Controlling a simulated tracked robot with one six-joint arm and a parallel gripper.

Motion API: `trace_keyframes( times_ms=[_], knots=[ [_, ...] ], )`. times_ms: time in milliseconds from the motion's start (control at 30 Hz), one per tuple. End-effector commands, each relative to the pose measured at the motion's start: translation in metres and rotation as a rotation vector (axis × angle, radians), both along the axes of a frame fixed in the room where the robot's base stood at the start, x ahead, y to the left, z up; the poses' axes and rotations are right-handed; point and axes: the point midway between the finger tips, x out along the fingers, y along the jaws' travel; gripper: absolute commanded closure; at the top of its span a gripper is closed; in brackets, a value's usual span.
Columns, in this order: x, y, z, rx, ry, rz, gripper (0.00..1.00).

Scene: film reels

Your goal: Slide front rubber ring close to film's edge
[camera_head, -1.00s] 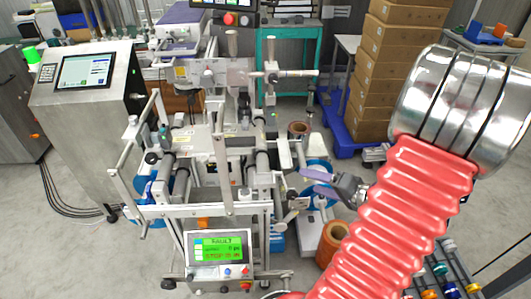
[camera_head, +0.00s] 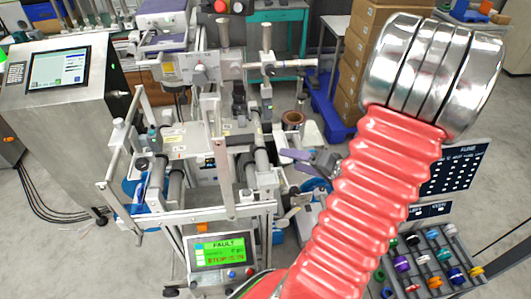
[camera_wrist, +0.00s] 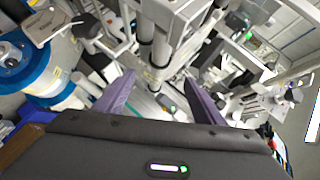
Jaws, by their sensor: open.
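My gripper (camera_head: 300,160) has two purple fingers and is at the right side of the machine, left of my red arm sleeve. In the wrist view, my gripper (camera_wrist: 158,92) has its fingers spread wide with nothing between them; machine rollers and bars lie beyond. A blue reel (camera_wrist: 50,88) with a pale middle stands left of the fingers, clear of them. In the head view, a blue reel (camera_head: 316,183) shows partly below my gripper, and another blue reel (camera_head: 133,187) is at the machine's left side.
The metal machine frame (camera_head: 212,210) has many bars, and its FAULT screen (camera_head: 220,255) is at the front. A brown roll (camera_head: 292,119) sits behind my gripper. Cardboard boxes (camera_head: 365,60) stand behind right. A rack of coloured spools (camera_head: 432,262) is at lower right.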

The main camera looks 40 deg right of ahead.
Motion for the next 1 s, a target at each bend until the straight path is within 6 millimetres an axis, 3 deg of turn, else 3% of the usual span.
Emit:
trace_keyframes(
  times_ms=[267, 1000],
  knots=[
    [0.013, 0.001, -0.007, 0.002, 0.001, -0.002, 0.37],
    [0.098, 0.008, -0.045, 0.001, 0.001, -0.002, 0.37]
  ],
)
